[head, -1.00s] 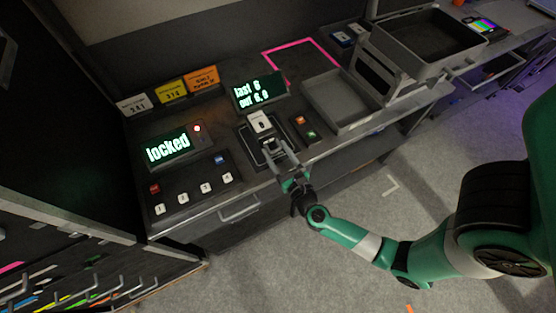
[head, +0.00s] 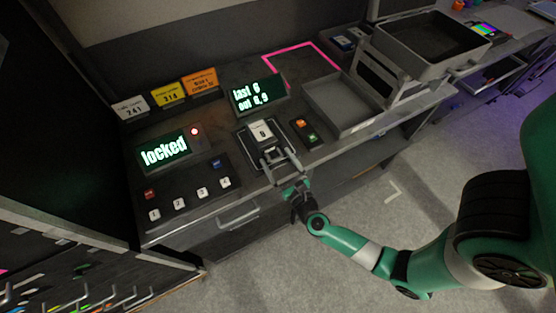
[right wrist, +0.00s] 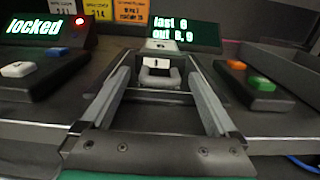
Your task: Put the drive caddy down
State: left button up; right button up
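The drive caddy (head: 262,131), a small grey block with a white label, sits on a dark pad (head: 243,139) with a pale outline on the bench. It also shows beyond the fingers in the right wrist view (right wrist: 160,73). My right gripper (head: 281,158) is at the near end of the caddy, fingers spread apart. In the right wrist view my right gripper (right wrist: 162,62) has a finger on each side, and the caddy lies between and just past the tips. Contact with its sides is hard to tell. My left gripper is not in view.
A display reading "locked" (head: 164,151) and a numbered button panel (head: 185,190) stand left of the pad. A second display (head: 258,94) is behind it. An orange and green button box (head: 305,130) and a grey tray (head: 345,104) are to the right.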

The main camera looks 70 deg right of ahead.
jog(key=shift+r, duration=0.1)
jog(key=shift+s+a, duration=0.1)
jog(key=p+v, duration=0.1)
jog(key=v, duration=1)
jog(key=shift+s+a, duration=0.25)
